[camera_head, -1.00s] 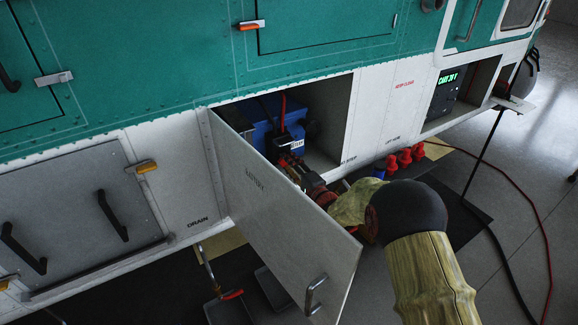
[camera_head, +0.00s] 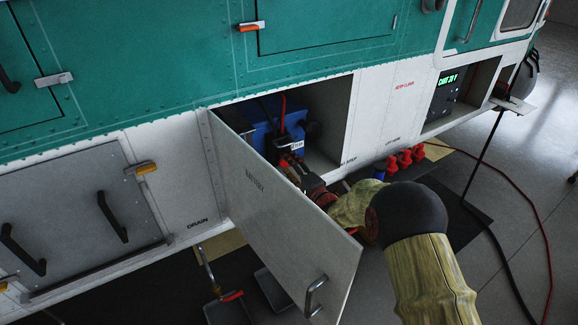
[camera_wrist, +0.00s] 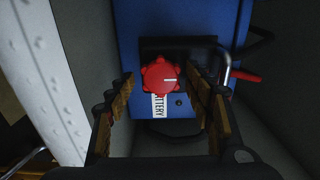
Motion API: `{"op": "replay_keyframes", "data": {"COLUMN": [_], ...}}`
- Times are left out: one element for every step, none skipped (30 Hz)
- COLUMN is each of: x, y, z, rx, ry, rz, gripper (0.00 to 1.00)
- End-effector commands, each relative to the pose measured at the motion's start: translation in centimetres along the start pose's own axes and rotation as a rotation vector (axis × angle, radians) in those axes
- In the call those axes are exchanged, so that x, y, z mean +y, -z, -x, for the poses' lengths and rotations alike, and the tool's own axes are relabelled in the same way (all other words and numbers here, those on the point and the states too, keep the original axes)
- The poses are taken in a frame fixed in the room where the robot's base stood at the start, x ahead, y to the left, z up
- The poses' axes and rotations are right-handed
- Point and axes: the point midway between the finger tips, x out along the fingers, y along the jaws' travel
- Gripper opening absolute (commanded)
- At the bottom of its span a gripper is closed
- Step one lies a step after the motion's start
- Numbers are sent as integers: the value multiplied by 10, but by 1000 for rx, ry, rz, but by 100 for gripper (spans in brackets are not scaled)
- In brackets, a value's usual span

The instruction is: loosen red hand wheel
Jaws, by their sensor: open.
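The red hand wheel (camera_wrist: 160,77) sits on a black plate on the front of the blue battery box (camera_wrist: 180,18), with a white line mark on its face. In the wrist view my gripper (camera_wrist: 162,85) is open, one finger to the left of the wheel and one to the right. No contact with the wheel shows. In the head view my gripper (camera_head: 296,170) reaches into the open bay at the blue box (camera_head: 262,140). The wheel is not clearly seen there.
The open battery door (camera_head: 285,230) hangs left of my arm. Bay walls (camera_wrist: 268,125) stand close on both sides. A metal handle (camera_wrist: 228,65) and a red lever (camera_wrist: 246,77) are right of the wheel. Several red parts (camera_head: 405,158) stand on the floor mat.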

Motion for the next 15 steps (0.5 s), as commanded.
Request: {"op": "replay_keyframes", "data": {"x": [0,0,0,0,0,-1,-1,-1,-1,-1,-1,0,0,0,-1], "y": [0,0,0,0,0,0,0,0,0,0,0,0,0,1,1], "z": [0,0,0,0,0,0,0,0,2,4,6,10,14,18,25], "rx": [0,0,0,0,0,0,0,0,0,0,1,1,1,1,2], "ry": [0,1,1,1,1,1,1,1,1,1,0,0,-1,0,1], "rz": [0,0,0,0,0,0,0,0,0,0,0,0,0,0,0], "gripper": [54,54,54,54,54,54,54,54,54,54,54,54,54,54,54]}}
